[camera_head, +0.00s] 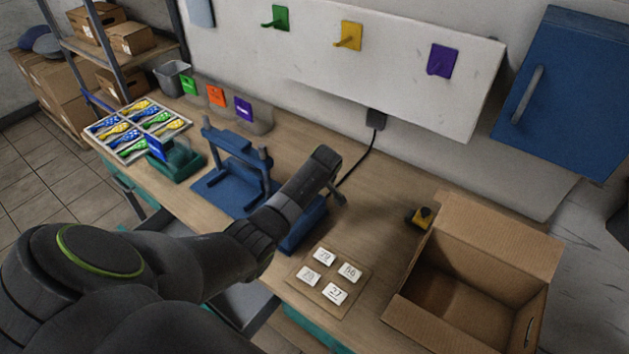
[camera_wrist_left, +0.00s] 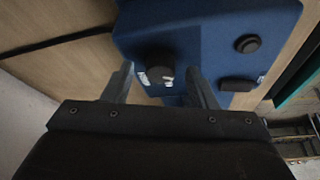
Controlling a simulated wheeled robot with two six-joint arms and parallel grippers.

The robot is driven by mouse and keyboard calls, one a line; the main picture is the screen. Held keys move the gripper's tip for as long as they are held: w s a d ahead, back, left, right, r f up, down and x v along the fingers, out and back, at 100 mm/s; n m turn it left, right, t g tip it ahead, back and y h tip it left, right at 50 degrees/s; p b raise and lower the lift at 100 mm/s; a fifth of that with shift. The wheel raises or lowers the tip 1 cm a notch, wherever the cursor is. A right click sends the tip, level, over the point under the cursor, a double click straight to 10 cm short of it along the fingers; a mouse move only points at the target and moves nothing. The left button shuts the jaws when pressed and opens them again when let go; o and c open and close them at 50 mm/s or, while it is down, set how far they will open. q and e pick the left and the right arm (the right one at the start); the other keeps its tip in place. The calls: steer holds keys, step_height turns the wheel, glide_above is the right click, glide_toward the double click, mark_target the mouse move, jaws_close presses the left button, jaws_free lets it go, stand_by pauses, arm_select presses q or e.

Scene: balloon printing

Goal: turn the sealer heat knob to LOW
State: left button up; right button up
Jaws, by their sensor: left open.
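The blue sealer (camera_head: 303,230) stands on the bench in the head view, mostly hidden under my left arm. In the left wrist view its blue panel (camera_wrist_left: 205,50) carries a round black knob (camera_wrist_left: 156,60) with small white marks beside it, too small to read. My left gripper (camera_wrist_left: 160,68) is open, with one finger on each side of the knob. I cannot tell whether the fingers touch it. In the head view the gripper (camera_head: 338,194) is over the sealer's right end. My right gripper is not in view.
A round black button (camera_wrist_left: 248,44) and a dark rectangular part (camera_wrist_left: 237,85) sit on the panel. A numbered card board (camera_head: 330,280) lies in front of the sealer. An open cardboard box (camera_head: 500,235) stands at right, and a blue press frame (camera_head: 235,165) at left.

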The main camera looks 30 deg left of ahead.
arm_select(q)
steer(key=v, duration=1.7)
steer(key=shift+d+f, duration=0.1)
steer(key=shift+s, duration=0.15)
